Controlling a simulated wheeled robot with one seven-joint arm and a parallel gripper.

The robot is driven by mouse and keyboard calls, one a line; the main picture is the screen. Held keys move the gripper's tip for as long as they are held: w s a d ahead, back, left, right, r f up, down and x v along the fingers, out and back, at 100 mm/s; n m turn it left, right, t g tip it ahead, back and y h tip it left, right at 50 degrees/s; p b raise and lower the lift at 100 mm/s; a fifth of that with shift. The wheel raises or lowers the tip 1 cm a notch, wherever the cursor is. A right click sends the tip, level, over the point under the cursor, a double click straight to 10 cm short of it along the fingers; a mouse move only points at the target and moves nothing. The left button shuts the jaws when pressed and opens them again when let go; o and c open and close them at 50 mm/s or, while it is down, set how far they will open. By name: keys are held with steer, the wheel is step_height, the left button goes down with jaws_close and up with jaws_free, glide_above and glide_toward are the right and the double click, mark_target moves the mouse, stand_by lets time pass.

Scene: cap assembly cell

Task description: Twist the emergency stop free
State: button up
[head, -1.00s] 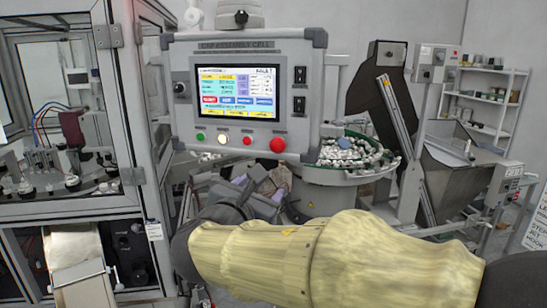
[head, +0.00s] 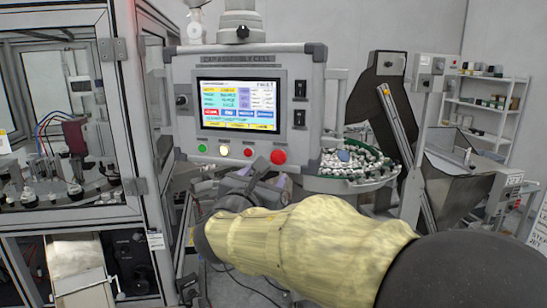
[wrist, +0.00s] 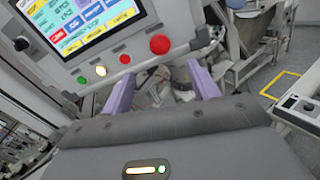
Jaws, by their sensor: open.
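The emergency stop is the large red mushroom button (head: 278,157) at the lower right of the grey control panel (head: 190,66). It also shows in the wrist view (wrist: 160,44), above the space between my fingers. My gripper (wrist: 160,82) has two purple fingers spread wide with nothing between them. It is below the panel's lower edge and apart from the button. In the head view my gripper (head: 268,178) is partly hidden behind my sleeved arm. The panel's screen (head: 238,103) is lit and reads FAULT.
A smaller red button (head: 248,152), a lit button (head: 224,150) and a green button (head: 202,148) sit left of the emergency stop. A round bowl of white caps (head: 355,165) stands right of the panel. A framed machine enclosure (head: 130,95) stands at left.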

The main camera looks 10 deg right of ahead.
mark_target(277, 159)
steer(key=p+x, duration=0.3)
steer(key=x, duration=0.8)
steer(key=c, duration=1)
